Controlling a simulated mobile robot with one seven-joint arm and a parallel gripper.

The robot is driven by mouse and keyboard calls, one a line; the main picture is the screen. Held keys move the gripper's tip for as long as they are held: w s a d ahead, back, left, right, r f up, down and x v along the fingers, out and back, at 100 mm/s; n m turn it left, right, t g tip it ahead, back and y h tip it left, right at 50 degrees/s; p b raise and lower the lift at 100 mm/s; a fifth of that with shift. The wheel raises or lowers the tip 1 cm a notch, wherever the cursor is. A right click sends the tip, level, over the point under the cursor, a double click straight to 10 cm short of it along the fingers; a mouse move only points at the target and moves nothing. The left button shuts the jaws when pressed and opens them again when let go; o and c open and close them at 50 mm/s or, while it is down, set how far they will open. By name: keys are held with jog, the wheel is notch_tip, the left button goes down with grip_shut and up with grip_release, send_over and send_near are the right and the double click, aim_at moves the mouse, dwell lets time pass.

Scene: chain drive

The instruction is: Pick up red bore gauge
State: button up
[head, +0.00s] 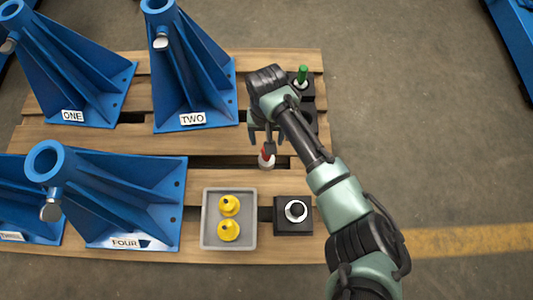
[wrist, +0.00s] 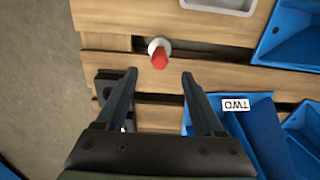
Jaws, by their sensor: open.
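The red bore gauge (wrist: 159,59) has a red top and a pale round base. It stands on the wooden pallet, and in the head view the red bore gauge (head: 266,158) is just below my gripper (head: 264,143), partly hidden by a finger. In the wrist view my gripper (wrist: 160,75) is open and empty. The gauge lies between the lines of the two fingers, just past their tips. The fingers do not touch it in that view.
Blue brackets, including TWO (head: 190,80) and FOUR (head: 125,200), stand on the pallet to the left. A grey tray (head: 204,220) holds two yellow pieces (head: 229,206). A black block (head: 293,228) stands beside it. A green-topped piece (head: 302,75) stands in a black holder behind my arm.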

aim_at(267, 157)
notch_tip(267, 157, down, 7)
jog(key=b, duration=0.4)
jog(key=shift+f, duration=0.1)
jog(key=f+b, duration=0.1)
jog(key=b, duration=0.1)
jog(key=f+b, duration=0.1)
jog(key=f, duration=0.1)
jog(key=f+b, duration=0.2)
jog(key=shift+w+b, duration=0.3)
jog(key=shift+w, duration=0.05)
grip_shut()
dwell(0.9)
